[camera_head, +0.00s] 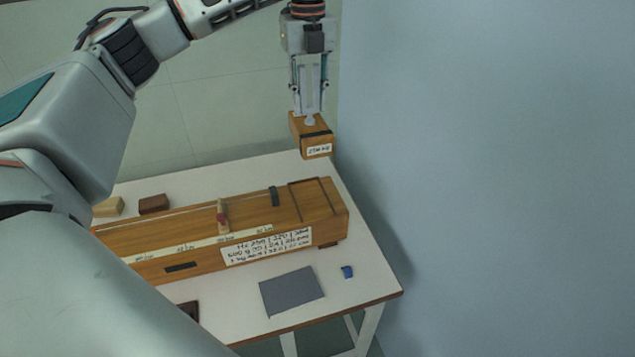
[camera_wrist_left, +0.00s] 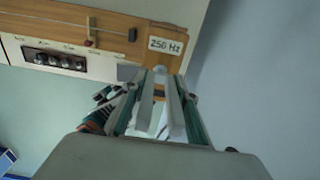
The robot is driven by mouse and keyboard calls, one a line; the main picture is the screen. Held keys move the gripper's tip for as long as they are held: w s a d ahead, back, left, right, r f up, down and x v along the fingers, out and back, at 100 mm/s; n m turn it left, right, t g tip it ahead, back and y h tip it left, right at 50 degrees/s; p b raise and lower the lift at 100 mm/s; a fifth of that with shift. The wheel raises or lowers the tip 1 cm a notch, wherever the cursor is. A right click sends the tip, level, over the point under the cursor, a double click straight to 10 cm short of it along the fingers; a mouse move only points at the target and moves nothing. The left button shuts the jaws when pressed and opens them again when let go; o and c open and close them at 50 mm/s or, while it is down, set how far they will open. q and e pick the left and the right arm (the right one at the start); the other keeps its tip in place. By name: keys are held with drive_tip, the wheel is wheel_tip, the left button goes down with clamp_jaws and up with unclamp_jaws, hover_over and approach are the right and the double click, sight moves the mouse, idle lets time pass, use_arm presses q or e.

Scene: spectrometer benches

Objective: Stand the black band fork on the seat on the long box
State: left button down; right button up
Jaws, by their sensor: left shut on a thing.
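The black band fork (camera_head: 312,137) is a wooden box with a dark band across it, a white label and a pale metal stem on top. My left gripper (camera_head: 310,114) is shut on the stem and holds the fork in the air beyond the far right end of the long box (camera_head: 206,258). In the left wrist view the fork's wooden box (camera_wrist_left: 160,63) shows beyond the fingers, its label reading 256 Hz. The seat (camera_head: 318,200), a dark-outlined rectangle on the long box's right end, is empty. My right gripper is not in view.
On the long box are a slider with a red part (camera_head: 221,216) and a black block (camera_head: 274,196). Two wooden blocks (camera_head: 153,204) lie behind its left part. A grey mat (camera_head: 291,292) and a small blue cup (camera_head: 347,272) are in front. A wall (camera_head: 490,180) rises to the right.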

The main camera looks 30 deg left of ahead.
sight(309, 123)
use_arm(q)
wheel_tip(309, 123, down, 19)
drive_tip(key=shift+f+p, duration=0.15)
drive_tip(key=shift+p, duration=0.25)
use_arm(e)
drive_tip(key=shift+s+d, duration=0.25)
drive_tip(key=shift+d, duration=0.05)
use_arm(q)
drive_tip(key=shift+s, duration=0.1)
drive_tip(key=c, duration=1.6)
unclamp_jaws()
drive_tip(key=shift+f, duration=0.15)
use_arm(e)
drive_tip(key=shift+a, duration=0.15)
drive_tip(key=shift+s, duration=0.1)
use_arm(q)
wheel_tip(309, 123, up, 12)
drive_tip(key=shift+r+b, duration=0.15)
drive_tip(key=shift+b, duration=0.2)
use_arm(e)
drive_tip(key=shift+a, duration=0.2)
